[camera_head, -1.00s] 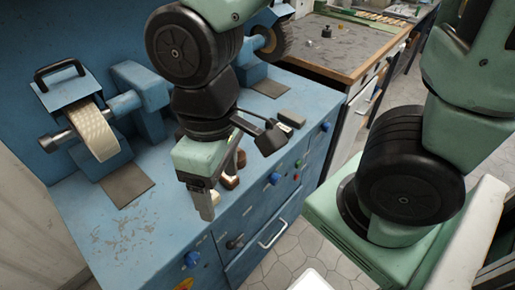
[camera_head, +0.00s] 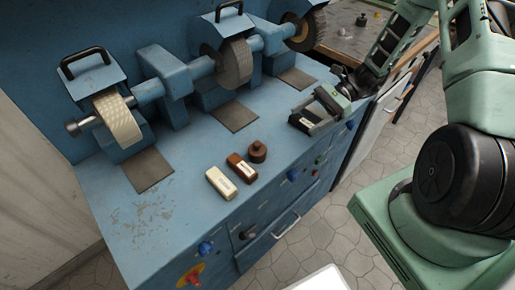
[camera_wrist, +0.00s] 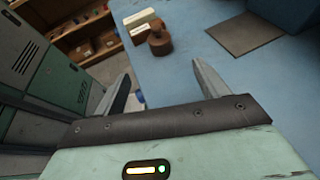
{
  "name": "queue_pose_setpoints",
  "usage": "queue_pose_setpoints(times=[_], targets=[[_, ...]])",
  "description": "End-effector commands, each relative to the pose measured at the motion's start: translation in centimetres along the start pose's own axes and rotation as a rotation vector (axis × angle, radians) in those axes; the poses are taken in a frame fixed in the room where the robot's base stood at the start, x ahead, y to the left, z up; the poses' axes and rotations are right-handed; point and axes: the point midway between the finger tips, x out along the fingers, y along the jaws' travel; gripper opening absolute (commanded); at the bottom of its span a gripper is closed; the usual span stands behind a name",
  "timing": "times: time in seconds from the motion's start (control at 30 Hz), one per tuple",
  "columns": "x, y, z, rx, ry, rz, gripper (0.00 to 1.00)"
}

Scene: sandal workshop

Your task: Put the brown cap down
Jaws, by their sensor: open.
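The brown cap (camera_head: 257,152) stands on the blue bench top, a small round piece with a narrower top. It also shows in the wrist view (camera_wrist: 159,42), beyond my fingertips and apart from them. My gripper (camera_head: 305,118) is low over the bench to the right of the cap. In the wrist view its two fingers (camera_wrist: 162,82) are spread wide, with only blue bench visible between them. Nothing is held.
A brown block (camera_head: 241,168) and a cream block (camera_head: 220,183) lie left of the cap. Grinding wheels (camera_head: 118,120) line the bench's back; the front left surface (camera_head: 150,225) is clear.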

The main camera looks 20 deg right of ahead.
Motion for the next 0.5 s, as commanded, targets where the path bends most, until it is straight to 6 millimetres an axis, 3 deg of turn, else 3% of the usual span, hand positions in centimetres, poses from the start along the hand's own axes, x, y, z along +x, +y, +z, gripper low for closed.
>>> queue_pose_setpoints(times=[0.5], targets=[[9.6,0.1,0.2,0.007,-0.005,0.001,0.73]])
